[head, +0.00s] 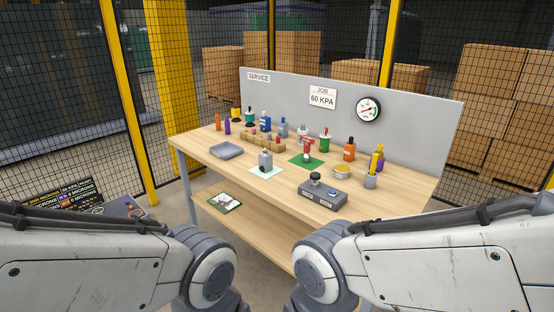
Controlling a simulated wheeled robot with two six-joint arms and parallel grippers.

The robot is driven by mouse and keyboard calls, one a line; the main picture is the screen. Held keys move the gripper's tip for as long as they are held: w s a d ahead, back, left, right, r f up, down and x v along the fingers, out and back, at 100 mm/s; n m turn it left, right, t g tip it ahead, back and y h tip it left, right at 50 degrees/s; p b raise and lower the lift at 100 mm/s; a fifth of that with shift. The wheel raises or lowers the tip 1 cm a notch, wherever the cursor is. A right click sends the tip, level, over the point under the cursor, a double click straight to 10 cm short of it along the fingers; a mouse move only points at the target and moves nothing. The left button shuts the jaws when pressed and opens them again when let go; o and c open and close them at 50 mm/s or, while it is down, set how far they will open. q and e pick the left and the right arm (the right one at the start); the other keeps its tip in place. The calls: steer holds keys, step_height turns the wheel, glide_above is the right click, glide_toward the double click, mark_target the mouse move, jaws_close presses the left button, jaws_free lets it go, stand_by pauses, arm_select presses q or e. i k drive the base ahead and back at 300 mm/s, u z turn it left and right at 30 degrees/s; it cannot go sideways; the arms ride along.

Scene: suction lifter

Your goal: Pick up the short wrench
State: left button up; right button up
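I cannot pick out a short wrench in the head view; the small tools on the workbench (290,190) are too small to tell apart. A shallow grey tray (226,150) lies at the bench's left. A grey cup (370,181) with a yellow upright item (376,160) stands at the right. A wooden rack (262,141) holds small pieces near the back. My two forearms show at the lower left and lower right, in front of the bench. Neither gripper is in view.
A grey box (322,193) with a black knob stands at the front edge. A green mat (305,160) and pale mat (265,171) carry small devices. Several bottles line the back. A grey panel (420,125) with a gauge (368,110) closes the rear. The front-left bench top is clear.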

mark_target(306, 157)
steer(key=u, duration=0.55)
steer(key=i, duration=1.05)
steer(key=u, duration=0.4)
steer(key=i, duration=1.15)
steer(key=z, duration=0.8)
steer(key=i, duration=0.95)
steer(key=z, duration=0.6)
